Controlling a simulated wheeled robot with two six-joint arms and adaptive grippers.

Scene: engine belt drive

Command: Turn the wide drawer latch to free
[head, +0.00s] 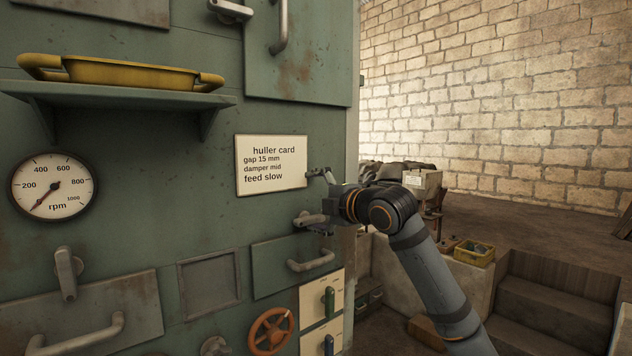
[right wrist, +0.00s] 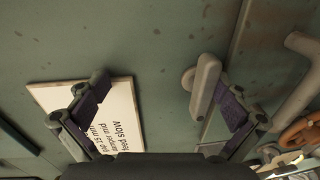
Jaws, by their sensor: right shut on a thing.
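A grey drawer latch (head: 308,218) with a round pivot and a short lever sits on the green machine front, above a drawer (head: 292,264) with a bar handle. Its lever lies about level in the head view. My right gripper (head: 322,203) reaches it from the right and is shut on it. In the right wrist view, the latch (right wrist: 205,85) lies between the fingers of my right gripper (right wrist: 165,105), close against the right finger; the left finger stands well apart from it. My left gripper is not in view.
A huller card (head: 271,165) hangs just above the latch. Another upright latch (head: 67,272) sits above a broad panel with a handle (head: 78,335) at left. An orange handwheel (head: 270,333) is below. A shelf (head: 120,97) holds a yellow tray (head: 130,74).

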